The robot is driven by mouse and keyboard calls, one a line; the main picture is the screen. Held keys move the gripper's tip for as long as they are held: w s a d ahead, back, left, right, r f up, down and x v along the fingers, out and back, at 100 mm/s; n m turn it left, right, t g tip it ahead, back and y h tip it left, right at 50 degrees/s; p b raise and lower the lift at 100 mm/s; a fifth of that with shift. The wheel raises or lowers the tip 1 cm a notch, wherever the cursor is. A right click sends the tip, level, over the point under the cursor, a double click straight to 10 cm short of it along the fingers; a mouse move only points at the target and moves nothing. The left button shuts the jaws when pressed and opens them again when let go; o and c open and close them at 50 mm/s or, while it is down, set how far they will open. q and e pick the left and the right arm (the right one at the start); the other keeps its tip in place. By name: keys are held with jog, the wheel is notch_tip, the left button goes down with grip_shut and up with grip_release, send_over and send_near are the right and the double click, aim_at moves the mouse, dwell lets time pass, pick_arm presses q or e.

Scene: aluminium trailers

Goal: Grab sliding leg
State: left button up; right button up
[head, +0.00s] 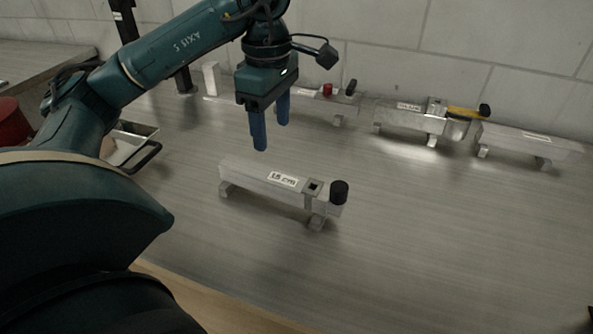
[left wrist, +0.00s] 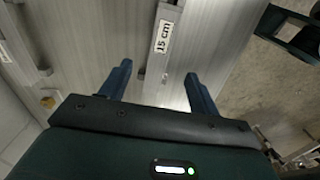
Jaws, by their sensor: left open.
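An aluminium trailer (head: 265,182) stands on the grey table in the middle of the head view, with a "15 cm" label. Near its right end a grey square clamp piece (head: 312,187) sits on top, with a leg (head: 317,223) below it and a black knob (head: 339,192) beside it. Another leg (head: 225,189) is under the left end. I cannot tell for sure which leg slides. My left gripper (head: 271,135) is open and empty, pointing down above and behind the trailer. In the left wrist view, the label (left wrist: 164,37) shows beyond the open fingers.
More aluminium trailers stand along the back wall: one with a red knob (head: 328,89), one with a yellow handle (head: 462,112) and one at the right (head: 530,143). A metal tray with a black handle (head: 147,157) lies at the left. The table right of the front trailer is clear.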

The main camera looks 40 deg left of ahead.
pick_arm(q)
jog(key=b, duration=0.2)
send_over(276, 176)
jog(key=f, duration=0.6)
jog(key=shift+s+a+f, duration=0.15)
jog(key=shift+s, duration=0.1)
jog(key=shift+w+f+b, duration=0.15)
jog(key=shift+f+b, duration=0.25)
jog(key=shift+f, duration=2.8)
jog(key=shift+c, duration=0.5)
jog(key=shift+r, duration=0.1)
grip_shut()
